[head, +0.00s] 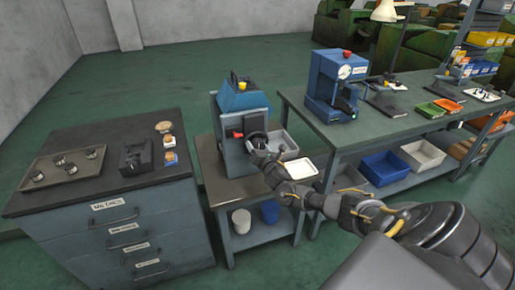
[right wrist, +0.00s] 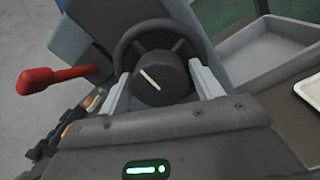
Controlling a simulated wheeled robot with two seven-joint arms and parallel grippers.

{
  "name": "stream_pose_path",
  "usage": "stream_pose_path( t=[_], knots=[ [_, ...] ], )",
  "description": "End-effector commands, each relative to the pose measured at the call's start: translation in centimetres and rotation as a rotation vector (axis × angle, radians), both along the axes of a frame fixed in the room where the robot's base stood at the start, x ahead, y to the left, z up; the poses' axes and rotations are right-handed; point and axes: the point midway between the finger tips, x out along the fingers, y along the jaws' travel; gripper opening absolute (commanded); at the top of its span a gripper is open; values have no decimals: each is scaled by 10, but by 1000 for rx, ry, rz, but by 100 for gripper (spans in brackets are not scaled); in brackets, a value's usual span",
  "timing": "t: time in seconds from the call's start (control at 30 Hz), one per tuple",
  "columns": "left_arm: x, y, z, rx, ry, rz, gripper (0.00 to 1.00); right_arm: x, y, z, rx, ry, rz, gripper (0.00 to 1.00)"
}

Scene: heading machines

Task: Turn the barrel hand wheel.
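The barrel hand wheel (right wrist: 128,47) is a dark ring with a round hub (right wrist: 165,88) that bears a slanted white mark. It sits on the front of a blue-grey machine (head: 241,98), where the wheel (head: 257,139) also shows in the head view. My right gripper (right wrist: 160,80) is at the wheel, its two pale fingers on either side of the hub. Little or no gap shows between fingers and hub, and I cannot tell whether they press on it. In the head view my right gripper (head: 262,152) partly covers the wheel. My left gripper is not in view.
A red-knobbed lever (right wrist: 45,78) sticks out left of the wheel. A grey bin (head: 290,149) and a white tray (head: 301,168) lie right of the machine. A drawer cabinet (head: 110,205) stands left; a bench with a blue press (head: 333,85) stands right.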

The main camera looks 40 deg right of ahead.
Motion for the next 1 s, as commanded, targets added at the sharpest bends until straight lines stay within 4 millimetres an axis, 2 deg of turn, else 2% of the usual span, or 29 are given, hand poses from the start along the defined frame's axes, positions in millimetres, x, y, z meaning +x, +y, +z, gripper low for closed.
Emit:
stream_pose_path(
  t=[0.07,0.33,0.47,0.8,1.0],
  knots=[
    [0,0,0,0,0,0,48,0,0,0,0,0,0,75],
    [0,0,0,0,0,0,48,-1,0,-1,0,1,0,75],
    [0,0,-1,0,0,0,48,-9,2,-2,0,2,0,75],
    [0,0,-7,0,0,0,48,-68,22,-3,2,3,2,75],
    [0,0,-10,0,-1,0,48,-94,31,-2,2,2,0,75]
  ],
)
